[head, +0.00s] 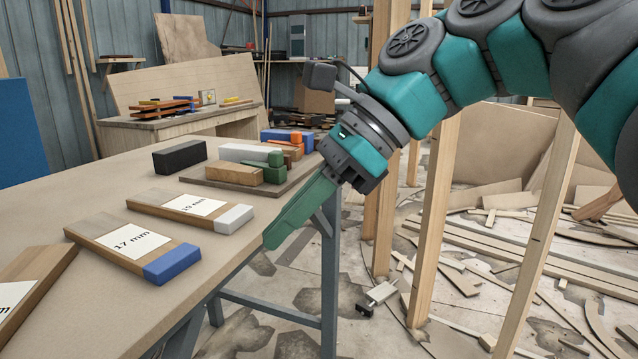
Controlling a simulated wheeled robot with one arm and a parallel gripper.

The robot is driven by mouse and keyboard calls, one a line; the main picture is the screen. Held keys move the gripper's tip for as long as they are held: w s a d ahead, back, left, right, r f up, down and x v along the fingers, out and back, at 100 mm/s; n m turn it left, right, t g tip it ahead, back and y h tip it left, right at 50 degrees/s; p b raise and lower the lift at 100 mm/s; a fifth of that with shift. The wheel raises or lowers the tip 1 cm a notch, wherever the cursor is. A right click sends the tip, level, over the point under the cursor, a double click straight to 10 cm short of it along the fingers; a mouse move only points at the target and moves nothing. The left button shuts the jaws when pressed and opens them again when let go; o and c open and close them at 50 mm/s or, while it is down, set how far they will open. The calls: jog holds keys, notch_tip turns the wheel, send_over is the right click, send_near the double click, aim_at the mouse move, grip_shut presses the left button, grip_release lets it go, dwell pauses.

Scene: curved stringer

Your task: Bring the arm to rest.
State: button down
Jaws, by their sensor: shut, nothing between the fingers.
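My arm comes in from the upper right, teal and dark grey, and reaches down to the left. The fingertips point down and left, by the right edge of the workbench (110,205). I cannot tell how far the fingers are from the bench edge.
Labelled wooden pieces lie on the bench: one marked 17 mm with a blue end (133,247), another with a grey end (190,210). A black block (180,157) and a board of coloured blocks (215,187) stand behind. Upright wooden posts (433,220) stand right.

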jog(key=s+d+f+n+h, duration=0.2)
jog(key=s+d+f+n, duration=0.2)
jog(key=f, duration=0.7)
jog(key=s+d+f+n+h, duration=0.3)
jog(key=s+d+f+n, duration=0.2)
jog(key=d+f, duration=0.3)
jog(key=s+d+f+n+h, duration=0.3)
jog(key=s+d+f+n, duration=0.2)
jog(key=f, duration=0.9)
jog(key=shift+d+n, duration=0.3)
jog(key=shift+d, duration=0.2)
jog(key=shift+f, duration=0.1)
